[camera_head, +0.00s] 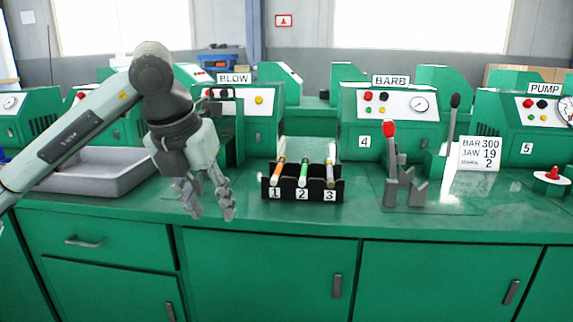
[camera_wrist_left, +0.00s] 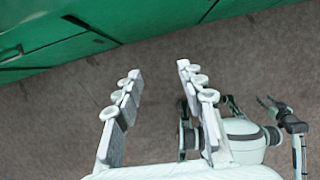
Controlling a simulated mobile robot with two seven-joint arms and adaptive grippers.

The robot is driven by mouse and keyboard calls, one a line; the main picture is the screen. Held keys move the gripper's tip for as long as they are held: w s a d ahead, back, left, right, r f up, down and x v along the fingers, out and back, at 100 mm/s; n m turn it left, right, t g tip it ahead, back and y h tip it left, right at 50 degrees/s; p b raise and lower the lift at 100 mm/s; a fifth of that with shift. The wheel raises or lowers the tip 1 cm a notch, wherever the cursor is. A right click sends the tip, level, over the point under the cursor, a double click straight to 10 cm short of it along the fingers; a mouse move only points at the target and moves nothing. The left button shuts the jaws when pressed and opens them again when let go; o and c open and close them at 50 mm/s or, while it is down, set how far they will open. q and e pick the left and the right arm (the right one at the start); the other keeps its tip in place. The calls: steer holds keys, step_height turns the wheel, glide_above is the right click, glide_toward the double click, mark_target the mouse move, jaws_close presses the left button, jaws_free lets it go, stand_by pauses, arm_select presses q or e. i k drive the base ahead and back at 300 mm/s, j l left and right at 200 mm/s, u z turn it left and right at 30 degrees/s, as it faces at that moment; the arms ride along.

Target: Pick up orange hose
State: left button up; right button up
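The orange hose (camera_head: 277,173) lies in slot 1 of a black rack (camera_head: 318,191) on the green bench. Its front is orange and its rear end is pale. My right gripper is not seen in the head view.
A grey tray (camera_head: 95,180) stands at the left on the bench. A lever tool with a red knob (camera_head: 392,165) stands right of the rack, by a sign (camera_head: 480,153). Green machines line the back. The bench's front edge is clear.

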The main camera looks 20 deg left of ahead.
mark_target(275, 178)
steer(key=i, duration=1.15)
